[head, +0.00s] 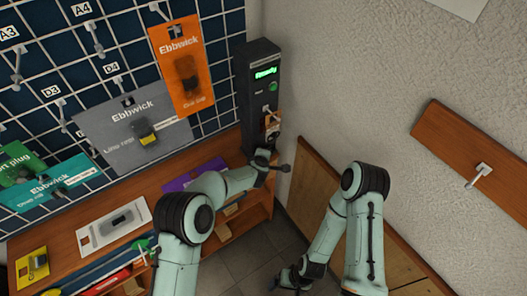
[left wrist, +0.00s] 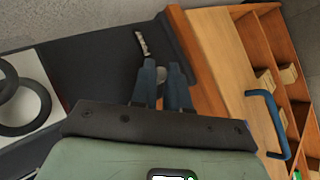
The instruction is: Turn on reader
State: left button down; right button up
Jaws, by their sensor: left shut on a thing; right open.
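The reader (head: 256,105) is a tall dark box at the back corner, beside the grid wall. Its small display (head: 265,72) is lit with green text that seems to say "Ready", and a green round button (head: 272,87) sits below it. My left gripper (head: 263,155) is at the reader's lower front; in the left wrist view its blue fingers (left wrist: 164,75) are shut around a small grey rounded piece (left wrist: 174,74), partly hidden. A small light metal part (left wrist: 142,43) lies beyond the fingertips on a dark surface. My right gripper (head: 292,275) is open, low and away from the reader.
A wooden shelf unit (head: 30,245) runs along the grid wall, with hanging Ebbwick cards such as the orange one (head: 182,65). A wooden board with a hook (head: 470,165) is on the right wall. Floor (head: 235,262) shows between my arms.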

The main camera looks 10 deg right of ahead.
pick_arm(q)
jog(key=shift+r, duration=0.15)
pick_arm(e)
jog(key=shift+w+r, duration=0.3)
jog(key=shift+r, duration=0.1)
pick_arm(q)
jog(key=c, duration=1.1)
grip_release()
jog(key=b+v, duration=0.1)
jog(key=v, duration=1.2)
jog(key=shift+s+a+r, duration=0.1)
jog(key=shift+r, duration=0.05)
pick_arm(e)
jog(key=shift+s+f, duration=0.85)
jog(key=shift+f, duration=0.3)
